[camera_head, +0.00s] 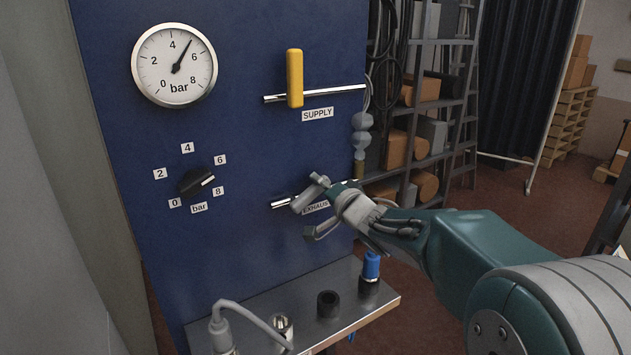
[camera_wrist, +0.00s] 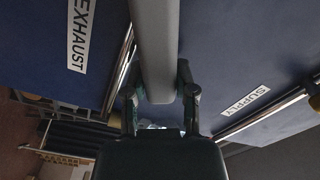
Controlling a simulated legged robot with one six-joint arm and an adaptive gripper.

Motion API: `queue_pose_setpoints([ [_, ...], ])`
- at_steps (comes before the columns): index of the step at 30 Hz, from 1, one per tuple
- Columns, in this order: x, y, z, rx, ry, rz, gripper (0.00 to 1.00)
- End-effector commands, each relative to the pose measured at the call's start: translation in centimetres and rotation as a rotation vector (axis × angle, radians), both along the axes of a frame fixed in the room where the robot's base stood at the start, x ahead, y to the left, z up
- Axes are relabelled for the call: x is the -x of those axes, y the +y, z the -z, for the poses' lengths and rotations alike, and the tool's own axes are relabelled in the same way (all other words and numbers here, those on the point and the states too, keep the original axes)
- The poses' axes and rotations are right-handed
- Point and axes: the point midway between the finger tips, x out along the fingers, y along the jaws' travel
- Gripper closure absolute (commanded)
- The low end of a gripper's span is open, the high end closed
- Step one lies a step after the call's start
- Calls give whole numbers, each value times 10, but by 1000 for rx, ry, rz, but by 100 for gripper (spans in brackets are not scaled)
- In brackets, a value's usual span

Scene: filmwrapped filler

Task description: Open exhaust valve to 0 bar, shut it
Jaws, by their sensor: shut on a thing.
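The pressure gauge (camera_head: 174,65) on the blue panel reads about 5 bar, its needle between 4 and 6. The exhaust valve handle (camera_head: 307,196) is a grey bar, tilted across its pipe above the partly covered EXHAUST label (camera_head: 316,207). My gripper (camera_head: 325,207) is at this handle. In the wrist view my gripper (camera_wrist: 159,101) has its fingers on both sides of the grey handle (camera_wrist: 155,45), shut on it. The supply valve handle (camera_head: 295,78) is yellow and upright across its pipe, above the SUPPLY label (camera_head: 317,114).
A black regulator knob (camera_head: 197,181) with bar numbers sits at lower left of the panel. A metal shelf (camera_head: 362,314) below carries a black ring (camera_head: 328,303), a blue-topped fitting (camera_head: 371,266) and a grey hose (camera_head: 250,315). Ladder-like racks with boxes stand to the right.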

Motion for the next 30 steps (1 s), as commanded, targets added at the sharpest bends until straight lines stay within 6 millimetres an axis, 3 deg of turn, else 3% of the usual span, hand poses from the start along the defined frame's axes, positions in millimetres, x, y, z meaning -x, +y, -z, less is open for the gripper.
queue_pose_setpoints([
  [15,-5,-8,25,-308,213,5,100],
  [30,-6,-9,32,-379,264,6,100],
])
